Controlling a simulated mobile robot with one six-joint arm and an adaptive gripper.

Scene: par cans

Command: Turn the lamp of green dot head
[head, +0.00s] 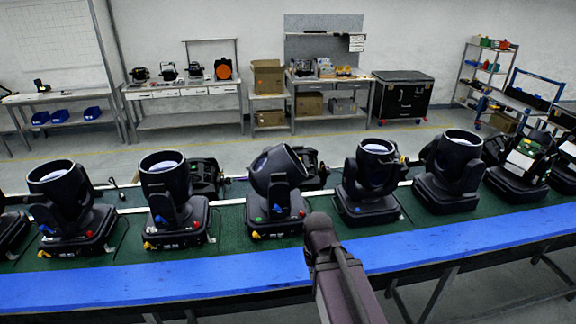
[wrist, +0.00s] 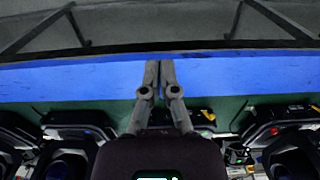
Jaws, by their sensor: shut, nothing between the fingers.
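The moving head with a green dot (head: 278,185) stands mid-row on the green strip of the bench. Its round lamp is tilted toward the upper left, unlike its upright neighbours. A small green dot shows low on its yoke, and its base carries coloured knobs. In the wrist view a base with a green spot (wrist: 206,116) lies just right of my fingers, partly hidden by my gripper body. My gripper (wrist: 160,64) is shut and empty, with its fingertips over the blue front strip. In the head view my arm rises in front of the bench, right of the green-dot head; the fingertips are not clear there.
Similar heads stand close on both sides: one with red and blue knobs (head: 170,190) to the left, another (head: 370,180) to the right. The blue strip (head: 180,278) along the front edge is clear. Workbenches and a black case (head: 402,95) stand far behind.

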